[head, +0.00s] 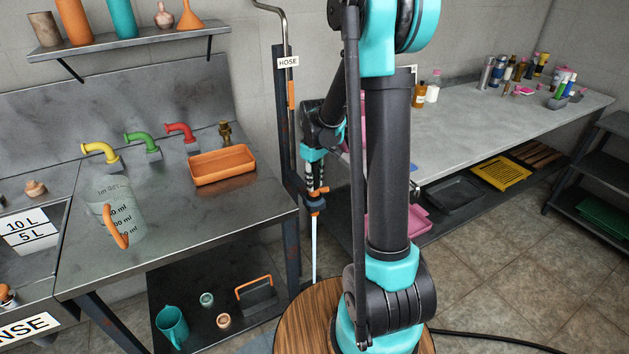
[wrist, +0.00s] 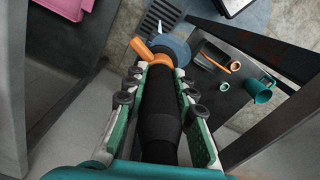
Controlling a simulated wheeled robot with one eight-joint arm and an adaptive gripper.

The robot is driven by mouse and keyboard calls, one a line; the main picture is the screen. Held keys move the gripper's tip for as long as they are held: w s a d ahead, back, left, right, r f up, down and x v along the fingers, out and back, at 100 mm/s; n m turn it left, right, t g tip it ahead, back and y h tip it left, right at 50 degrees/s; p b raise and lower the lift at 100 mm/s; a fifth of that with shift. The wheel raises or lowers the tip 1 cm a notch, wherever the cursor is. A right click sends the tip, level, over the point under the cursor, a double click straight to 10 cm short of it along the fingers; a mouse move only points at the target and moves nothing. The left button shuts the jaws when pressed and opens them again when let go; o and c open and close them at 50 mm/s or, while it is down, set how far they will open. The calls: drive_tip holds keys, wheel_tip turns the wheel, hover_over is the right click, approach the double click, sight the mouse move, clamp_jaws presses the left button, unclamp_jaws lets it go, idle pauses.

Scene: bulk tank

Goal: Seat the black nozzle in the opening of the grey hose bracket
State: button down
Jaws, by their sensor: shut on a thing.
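My gripper (head: 314,186) is shut on the black nozzle (wrist: 160,108), held between its two green-padded fingers in the wrist view. The nozzle has an orange collar with a side lever and a round blue-grey front end. In the head view, it points down beside the dark upright post (head: 282,130) with the HOSE label. A thin pale streak runs down from its tip towards the floor; I cannot tell for certain whether it is water. The grey hose bracket and its opening cannot be made out clearly behind my arm, so contact between nozzle and bracket cannot be told.
A steel counter (head: 150,245) with an orange tray (head: 223,166) and a clear jug (head: 118,210) stands left. Its lower shelf holds a teal jug (head: 172,328). A long bench (head: 500,130) with bottles is at right. A round wooden top (head: 300,325) is in front.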

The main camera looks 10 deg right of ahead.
drive_tip(key=shift+f, duration=0.25)
drive_tip(key=c, duration=1.2)
unclamp_jaws()
drive_tip(key=shift+r, duration=0.1)
wheel_tip(320, 180, up, 12)
drive_tip(key=shift+f, duration=0.1)
drive_tip(key=s+d+f+m+t, duration=0.1)
drive_tip(key=s+f+m, duration=0.1)
drive_tip(key=s, duration=0.5)
drive_tip(key=s+d+f+m+t, duration=0.1)
drive_tip(key=s+f+m, duration=0.1)
drive_tip(key=s+f, duration=0.2)
drive_tip(key=s+d+f+m+t, duration=0.2)
drive_tip(key=s+f+m, duration=0.1)
drive_tip(key=s, duration=0.8)
drive_tip(key=shift+f, duration=0.55)
